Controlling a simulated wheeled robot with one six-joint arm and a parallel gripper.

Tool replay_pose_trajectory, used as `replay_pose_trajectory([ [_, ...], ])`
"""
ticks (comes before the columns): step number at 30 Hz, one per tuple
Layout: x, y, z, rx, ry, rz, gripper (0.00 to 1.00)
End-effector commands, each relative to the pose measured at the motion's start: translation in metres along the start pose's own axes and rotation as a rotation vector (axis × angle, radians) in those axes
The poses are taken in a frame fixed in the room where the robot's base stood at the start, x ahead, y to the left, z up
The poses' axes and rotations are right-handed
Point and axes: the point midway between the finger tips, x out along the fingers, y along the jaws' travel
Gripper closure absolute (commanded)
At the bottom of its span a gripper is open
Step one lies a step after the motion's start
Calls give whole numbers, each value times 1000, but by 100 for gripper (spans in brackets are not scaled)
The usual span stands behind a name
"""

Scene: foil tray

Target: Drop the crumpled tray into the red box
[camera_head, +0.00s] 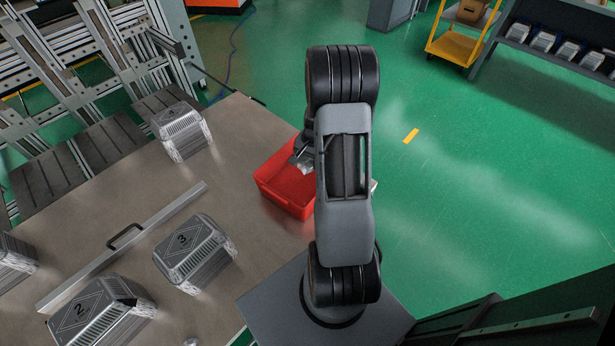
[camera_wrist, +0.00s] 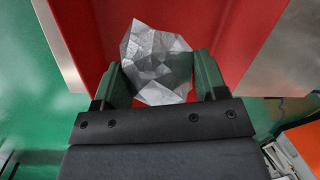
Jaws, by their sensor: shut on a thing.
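The crumpled tray (camera_wrist: 155,62) is a faceted lump of silver foil between the two green fingers of my gripper (camera_wrist: 160,80) in the wrist view. My gripper is shut on it. The red box (camera_wrist: 205,25) fills the background behind the foil. In the head view the red box (camera_head: 272,182) stands at the table's right edge, partly hidden by my arm. A small part of the crumpled tray (camera_head: 303,160) shows over the box beside my arm, with most of my gripper hidden. I cannot tell its exact height above the box floor.
Several silver ribbed containers stand on the metal table (camera_head: 235,135), including ones marked 3 (camera_head: 195,255) and 2 (camera_head: 100,312). A long metal bar with a black handle (camera_head: 125,245) lies across the table. Green floor (camera_head: 470,210) is open at right.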

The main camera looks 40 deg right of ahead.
Motion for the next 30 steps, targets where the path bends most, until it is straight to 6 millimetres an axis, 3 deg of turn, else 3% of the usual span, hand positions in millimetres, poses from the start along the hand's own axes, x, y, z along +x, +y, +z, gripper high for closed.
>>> replay_pose_trajectory([
  [3,13,2,-1,0,0,0,56],
  [13,14,2,-2,-1,0,0,56],
  [14,14,2,-2,-1,0,0,31],
  [21,14,2,-1,-1,0,0,8],
  [23,14,2,-1,-1,0,0,4],
  [30,12,2,-2,-1,1,0,4],
])
